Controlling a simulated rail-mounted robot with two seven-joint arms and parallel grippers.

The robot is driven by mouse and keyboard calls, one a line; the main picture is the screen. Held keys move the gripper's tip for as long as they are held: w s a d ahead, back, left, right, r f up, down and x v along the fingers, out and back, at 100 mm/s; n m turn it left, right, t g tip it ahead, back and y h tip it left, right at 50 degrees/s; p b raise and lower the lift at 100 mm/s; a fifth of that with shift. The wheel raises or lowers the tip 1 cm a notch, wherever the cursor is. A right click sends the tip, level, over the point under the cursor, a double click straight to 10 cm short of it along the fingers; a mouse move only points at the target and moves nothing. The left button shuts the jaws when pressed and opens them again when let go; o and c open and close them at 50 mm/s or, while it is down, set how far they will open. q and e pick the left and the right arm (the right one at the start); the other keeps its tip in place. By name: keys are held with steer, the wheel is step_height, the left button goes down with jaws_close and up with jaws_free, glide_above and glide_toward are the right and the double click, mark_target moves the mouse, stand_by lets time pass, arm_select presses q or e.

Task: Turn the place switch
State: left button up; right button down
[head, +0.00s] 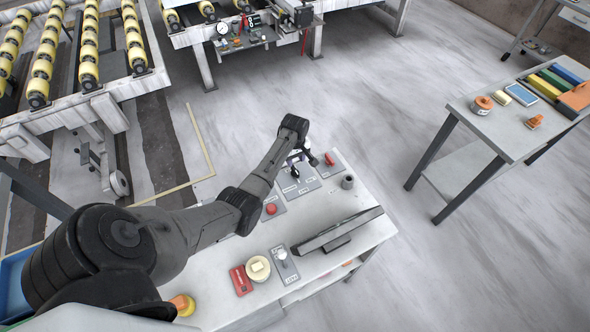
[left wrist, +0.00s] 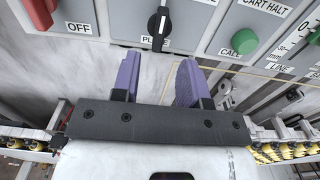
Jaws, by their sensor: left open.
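The place switch is a black rotary knob (left wrist: 159,27) with a white pointer line, on a grey panel above a partly hidden label reading "PL". In the head view the knob (head: 294,172) sits on a grey plate at the far side of the console. My left gripper (left wrist: 157,80) is open and empty, with two purple fingers apart. In the wrist view the knob appears above the gap between the fingertips, and nothing is between them. In the head view my left gripper (head: 298,157) is close beside the knob, partly hidden by its arm. My right gripper is not in view.
A red button (head: 271,209), a grey cylinder (head: 347,182) and a tilted screen (head: 337,230) stand on the console. A side table (head: 480,122) is at right.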

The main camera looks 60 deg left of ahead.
mark_target(295, 170)
arm_select(q)
steer(key=shift+f+b, duration=0.55)
steer(key=shift+f, duration=3)
jaws_close()
